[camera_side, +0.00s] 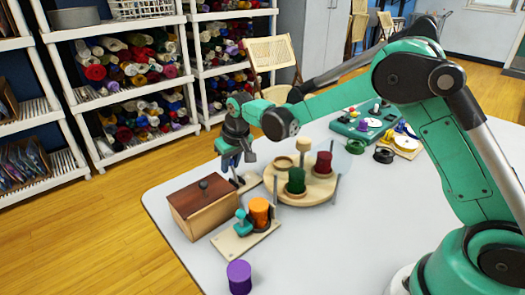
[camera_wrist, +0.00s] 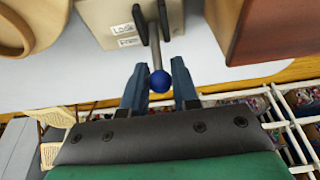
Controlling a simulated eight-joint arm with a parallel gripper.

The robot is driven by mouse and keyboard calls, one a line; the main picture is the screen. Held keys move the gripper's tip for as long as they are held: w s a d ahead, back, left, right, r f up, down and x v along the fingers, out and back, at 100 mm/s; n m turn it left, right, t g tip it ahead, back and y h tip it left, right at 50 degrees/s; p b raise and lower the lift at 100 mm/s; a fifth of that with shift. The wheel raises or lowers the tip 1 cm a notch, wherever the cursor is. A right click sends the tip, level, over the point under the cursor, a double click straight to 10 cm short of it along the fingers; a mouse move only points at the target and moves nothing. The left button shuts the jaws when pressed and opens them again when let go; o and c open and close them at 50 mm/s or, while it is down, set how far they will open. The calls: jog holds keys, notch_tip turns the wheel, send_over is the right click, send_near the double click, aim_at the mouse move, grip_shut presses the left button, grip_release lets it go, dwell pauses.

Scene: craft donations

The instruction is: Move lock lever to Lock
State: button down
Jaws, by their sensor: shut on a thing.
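The lock lever (camera_wrist: 153,58) is a grey rod with a blue ball knob (camera_wrist: 160,82), set between two dark brackets. It stands on a beige block (camera_wrist: 97,22) with labels that read "LOCK" and what looks like "FREE". My gripper (camera_wrist: 157,77) has its two blue fingers on either side of the ball, shut on it. Which label the lever stands at is not clear. In the side view, my gripper (camera_side: 233,162) is low over the table between the wooden box and the round wooden stand, and it hides most of the lever.
A wooden box (camera_side: 203,212) with a dark knobbed lid is close by. A round wooden stand (camera_side: 318,190) carries green and red spools. An orange spool (camera_side: 260,212) sits on a small fixture, with a purple spool (camera_side: 239,277) in front.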

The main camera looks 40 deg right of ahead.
aim_at(237, 178)
jog(key=shift+s+r, duration=0.2)
jog(key=shift+s, duration=1.35)
